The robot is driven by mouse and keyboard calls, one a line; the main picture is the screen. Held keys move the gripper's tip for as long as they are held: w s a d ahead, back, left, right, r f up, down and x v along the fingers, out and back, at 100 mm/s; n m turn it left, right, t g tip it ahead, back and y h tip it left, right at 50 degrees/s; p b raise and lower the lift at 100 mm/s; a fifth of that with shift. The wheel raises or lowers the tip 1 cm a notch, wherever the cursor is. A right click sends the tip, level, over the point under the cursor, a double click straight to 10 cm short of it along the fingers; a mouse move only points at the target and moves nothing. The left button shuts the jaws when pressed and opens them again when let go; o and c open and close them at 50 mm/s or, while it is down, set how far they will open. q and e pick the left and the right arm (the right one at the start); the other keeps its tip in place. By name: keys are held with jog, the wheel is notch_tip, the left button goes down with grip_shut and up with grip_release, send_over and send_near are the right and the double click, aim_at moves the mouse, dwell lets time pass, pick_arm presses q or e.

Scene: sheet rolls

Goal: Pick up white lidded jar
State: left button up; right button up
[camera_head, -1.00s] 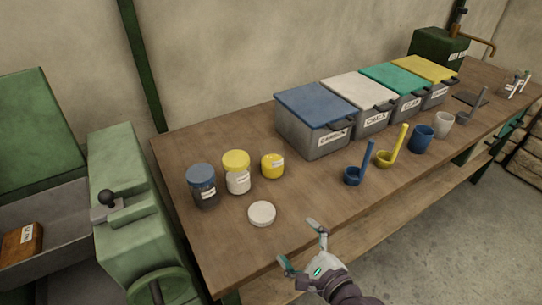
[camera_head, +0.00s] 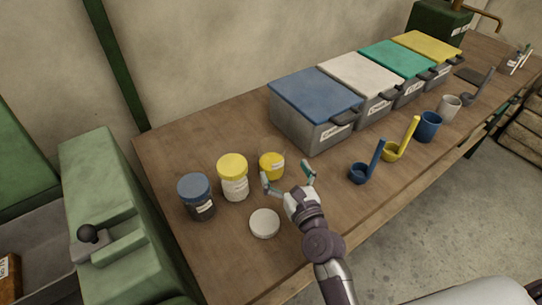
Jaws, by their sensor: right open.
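A low round white piece (camera_head: 264,222), a white-lidded jar or a loose lid, lies near the front edge of the workbench; I cannot tell which from this angle. A white jar with a yellow lid (camera_head: 235,187) stands upright behind it to the left. My right gripper (camera_head: 286,172) is open and empty, its fingers pointing toward the back of the bench. It is beyond and to the right of the white piece, with its left finger in front of the small yellow jar (camera_head: 271,164). Contact with that jar cannot be judged. My left gripper is out of view.
A dark jar with a blue lid (camera_head: 196,198) stands at the left. Lidded bins, led by a blue-lidded one (camera_head: 313,128), line the back. A blue ladle (camera_head: 361,173), a yellow ladle (camera_head: 391,152) and cups stand at right. A green machine (camera_head: 103,210) adjoins the left end.

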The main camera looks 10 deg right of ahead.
aim_at(272, 151)
jog(key=shift+w+a, duration=0.1)
jog(key=shift+w, duration=0.7)
jog(key=shift+w+f, duration=0.1)
jog(key=shift+w, duration=0.25)
jog(key=shift+w+a, duration=0.1)
jog(key=shift+w, duration=0.1)
jog(key=w, duration=0.2)
jog(key=w+a, duration=0.1)
jog(key=w, duration=0.1)
jog(key=shift+w+f+p, duration=0.1)
jog(key=shift+w+p, duration=0.05)
jog(key=shift+p, duration=0.2)
jog(key=shift+w+f, duration=0.1)
jog(key=shift+w, duration=0.2)
jog(key=shift+c, duration=1.6)
pick_arm(q)
jog(key=shift+w+a+r, duration=0.1)
jog(key=shift+w+r, duration=0.35)
jog(key=shift+w, duration=0.1)
pick_arm(e)
jog(key=c, duration=1)
